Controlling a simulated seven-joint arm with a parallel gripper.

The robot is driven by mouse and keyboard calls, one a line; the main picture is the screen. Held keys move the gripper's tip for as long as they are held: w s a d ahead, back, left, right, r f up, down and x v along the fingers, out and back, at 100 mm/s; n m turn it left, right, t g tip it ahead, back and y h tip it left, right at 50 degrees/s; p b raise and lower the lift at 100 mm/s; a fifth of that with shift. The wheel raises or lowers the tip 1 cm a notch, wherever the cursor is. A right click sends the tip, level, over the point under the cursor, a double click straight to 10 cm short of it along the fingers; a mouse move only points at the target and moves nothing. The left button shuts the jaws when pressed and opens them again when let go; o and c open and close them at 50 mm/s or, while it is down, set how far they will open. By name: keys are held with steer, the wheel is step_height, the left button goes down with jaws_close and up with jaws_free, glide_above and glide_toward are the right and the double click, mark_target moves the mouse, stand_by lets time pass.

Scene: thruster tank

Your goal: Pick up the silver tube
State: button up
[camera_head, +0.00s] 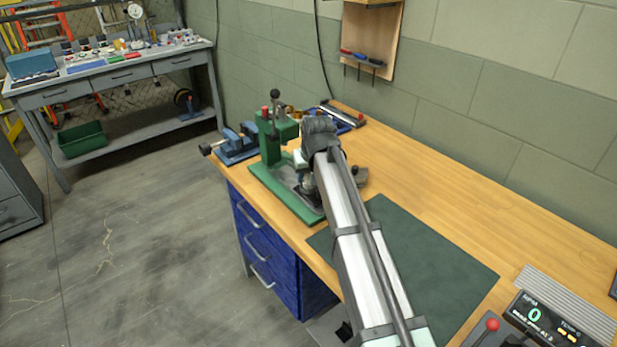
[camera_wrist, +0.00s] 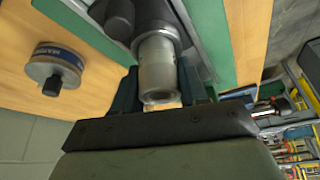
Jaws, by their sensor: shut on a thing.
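The silver tube (camera_wrist: 158,68) is a short, shiny metal cylinder in the middle of the wrist view. Its far end meets a dark round part (camera_wrist: 148,20) of the press; I cannot tell whether they touch. My gripper (camera_wrist: 160,88) has its two dark teal fingers on either side of the tube and is shut on it. In the head view, my gripper (camera_head: 309,188) is at the green press (camera_head: 283,130), over its base. There my arm hides most of the gripper, and I cannot make out the tube clearly.
A round grey puck with a blue label (camera_wrist: 55,68) stands beside the press. A blue vise (camera_head: 236,145) stands left of the press. A dark green mat (camera_head: 440,262) lies right of my arm. The wooden bench (camera_head: 430,175) is clear toward the wall.

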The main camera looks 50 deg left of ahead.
step_height(320, 180, up, 8)
steer(key=w+d+r+m, duration=0.1)
steer(key=w+d, duration=0.6)
steer(key=d, duration=0.1)
steer(key=shift+s+d+f, duration=1.15)
steer(key=shift+s+d, duration=0.65)
steer(key=shift+d, duration=2.95)
steer(key=shift+n, duration=0.4)
steer(key=shift+f, duration=4.85)
steer(key=shift+f, duration=0.15)
